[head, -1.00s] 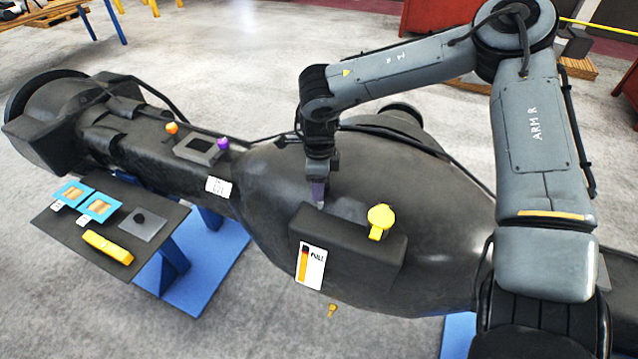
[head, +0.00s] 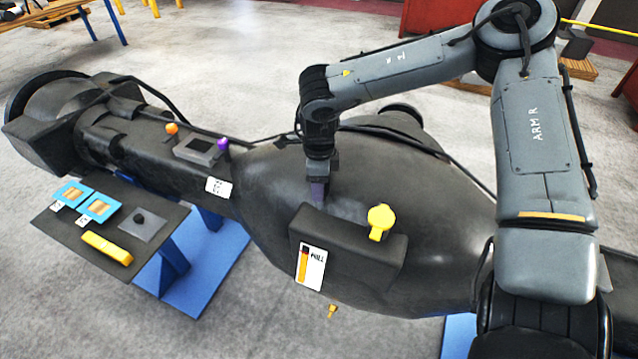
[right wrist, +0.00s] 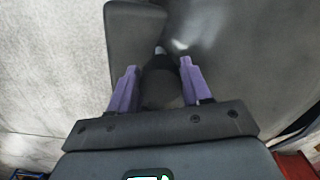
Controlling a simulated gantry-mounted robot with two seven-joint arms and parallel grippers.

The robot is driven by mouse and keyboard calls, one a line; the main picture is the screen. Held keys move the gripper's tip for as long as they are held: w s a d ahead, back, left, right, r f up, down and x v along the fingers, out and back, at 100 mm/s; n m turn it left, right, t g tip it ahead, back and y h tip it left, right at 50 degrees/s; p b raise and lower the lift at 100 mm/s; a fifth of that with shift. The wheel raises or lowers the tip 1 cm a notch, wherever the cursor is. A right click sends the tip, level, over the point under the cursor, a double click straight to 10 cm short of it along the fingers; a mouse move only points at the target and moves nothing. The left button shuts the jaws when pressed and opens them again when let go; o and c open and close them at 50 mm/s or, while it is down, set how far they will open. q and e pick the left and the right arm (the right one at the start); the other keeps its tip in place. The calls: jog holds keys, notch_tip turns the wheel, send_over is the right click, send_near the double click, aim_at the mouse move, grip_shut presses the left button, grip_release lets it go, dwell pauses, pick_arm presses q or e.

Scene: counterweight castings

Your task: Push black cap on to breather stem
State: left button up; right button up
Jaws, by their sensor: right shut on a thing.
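My right gripper (head: 318,200) points down at the far left corner of the raised dark box (head: 340,235) on the big dark casting (head: 290,180). In the right wrist view its two purple fingers (right wrist: 160,82) are shut on a dark rounded piece, which looks like the black cap (right wrist: 160,88). A small pale metallic tip, possibly the breather stem (right wrist: 160,50), shows just beyond the cap. I cannot tell whether cap and stem touch. In the head view the cap is hidden at the fingers. My left gripper is not in view.
A yellow knob (head: 381,219) stands up from the box, right of the gripper. Orange (head: 171,128) and purple (head: 222,144) knobs are farther left. A dark side shelf (head: 75,237) holds blue-framed pieces, a yellow bar (head: 107,247) and a grey plate with a black knob (head: 139,217).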

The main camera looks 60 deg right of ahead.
jog(key=shift+f+b, duration=0.55)
jog(key=shift+f, duration=0.1)
jog(key=shift+f+b, duration=0.95)
jog(key=shift+f, duration=0.15)
jog(key=o, duration=1)
notch_tip(320, 180, up, 10)
jog(key=shift+f+b, duration=0.15)
jog(key=shift+b, duration=0.4)
jog(key=shift+r, duration=0.6)
jog(key=shift+r, duration=0.1)
